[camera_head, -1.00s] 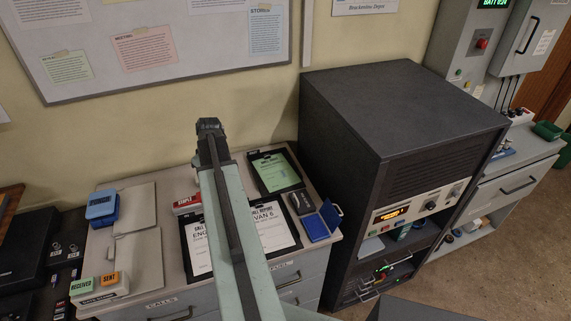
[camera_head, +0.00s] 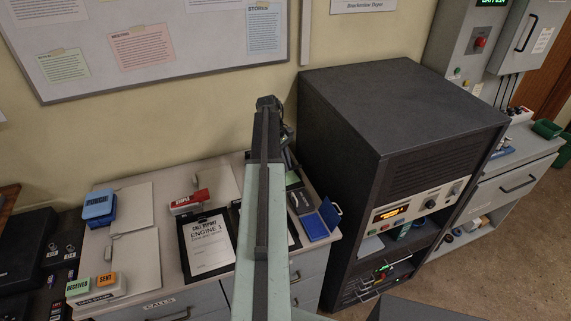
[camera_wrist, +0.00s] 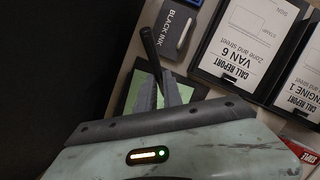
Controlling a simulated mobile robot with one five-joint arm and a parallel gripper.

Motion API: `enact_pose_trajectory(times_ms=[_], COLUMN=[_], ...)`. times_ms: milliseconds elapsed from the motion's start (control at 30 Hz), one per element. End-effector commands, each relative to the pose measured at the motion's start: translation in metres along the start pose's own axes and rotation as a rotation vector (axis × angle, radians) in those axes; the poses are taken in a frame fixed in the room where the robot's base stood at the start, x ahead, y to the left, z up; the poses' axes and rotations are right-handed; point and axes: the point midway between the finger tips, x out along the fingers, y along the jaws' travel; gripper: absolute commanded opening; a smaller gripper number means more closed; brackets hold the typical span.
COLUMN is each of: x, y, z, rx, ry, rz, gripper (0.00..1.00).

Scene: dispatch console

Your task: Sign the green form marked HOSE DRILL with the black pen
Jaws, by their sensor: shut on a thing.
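The green form (camera_wrist: 135,92) lies under my gripper in the wrist view, largely covered by the fingers and wrist. In the head view only a green sliver (camera_head: 293,180) shows beside my arm. No heading on it is readable. My gripper (camera_wrist: 162,90) is shut on the black pen (camera_wrist: 149,44), a dark slim stick that runs up from between the fingers, tilted. Whether the pen touches the form cannot be told. In the head view my forearm hides the fingers and most of the form.
A BLACK INK box (camera_wrist: 176,28) lies beside the form, near an open blue pad (camera_head: 318,226). Call report clipboards VAN 6 (camera_wrist: 240,50) and ENGINE 1 (camera_head: 208,243) lie nearby. A red STAPLE stapler (camera_head: 188,202) is left. A tall dark cabinet (camera_head: 390,110) bounds the right.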

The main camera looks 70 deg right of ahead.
Motion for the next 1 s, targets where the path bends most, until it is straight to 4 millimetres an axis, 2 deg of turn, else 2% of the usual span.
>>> enact_pose_trajectory(times_ms=[433,1000], x=[0.046,0.048], y=[-0.001,-0.001], z=[-0.016,-0.017], rx=[-0.001,-0.002], ry=[0.001,0.002], rz=[0.0,0.001], gripper=[0.0,0.0])
